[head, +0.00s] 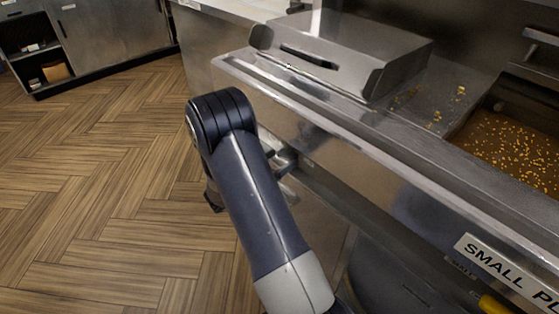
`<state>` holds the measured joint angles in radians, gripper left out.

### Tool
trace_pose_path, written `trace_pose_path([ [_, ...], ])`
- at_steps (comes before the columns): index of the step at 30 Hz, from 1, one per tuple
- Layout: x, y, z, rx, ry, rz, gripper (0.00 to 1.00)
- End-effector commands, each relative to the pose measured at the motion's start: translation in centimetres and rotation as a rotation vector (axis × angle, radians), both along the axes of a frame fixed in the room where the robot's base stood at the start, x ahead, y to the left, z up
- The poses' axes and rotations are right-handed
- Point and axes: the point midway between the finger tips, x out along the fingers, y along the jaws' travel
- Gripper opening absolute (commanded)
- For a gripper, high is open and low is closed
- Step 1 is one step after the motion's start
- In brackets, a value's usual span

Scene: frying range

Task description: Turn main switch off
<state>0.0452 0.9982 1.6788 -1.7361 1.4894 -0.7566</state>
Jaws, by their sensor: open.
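No main switch can be made out in the head view. My arm rises from the bottom and bends at a dark joint, in front of the steel fryer counter (400,160). My gripper (213,198) is mostly hidden behind the arm; only a dark part of it shows low on the left, above the wooden floor. It is open, and I see nothing held in it. The counter's front below the rim is partly covered by my arm.
A steel box (375,55) with a dark slot stands on the counter. A basin with yellow crumbs (515,150) is at right. A label (505,268) reading "SMALL P…" and a yellow item (493,305) are at lower right. The wooden floor (100,190) at left is clear.

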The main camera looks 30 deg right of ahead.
Motion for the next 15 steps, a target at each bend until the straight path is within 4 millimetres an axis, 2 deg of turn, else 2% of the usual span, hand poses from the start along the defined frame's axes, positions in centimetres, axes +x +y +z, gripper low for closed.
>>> trace_pose_path([
  [11, 0.08, -0.55, 0.02, 0.000, 0.000, 0.001, 0.85],
  [15, 0.08, -0.53, 0.01, 0.001, 0.000, 0.000, 0.73],
])
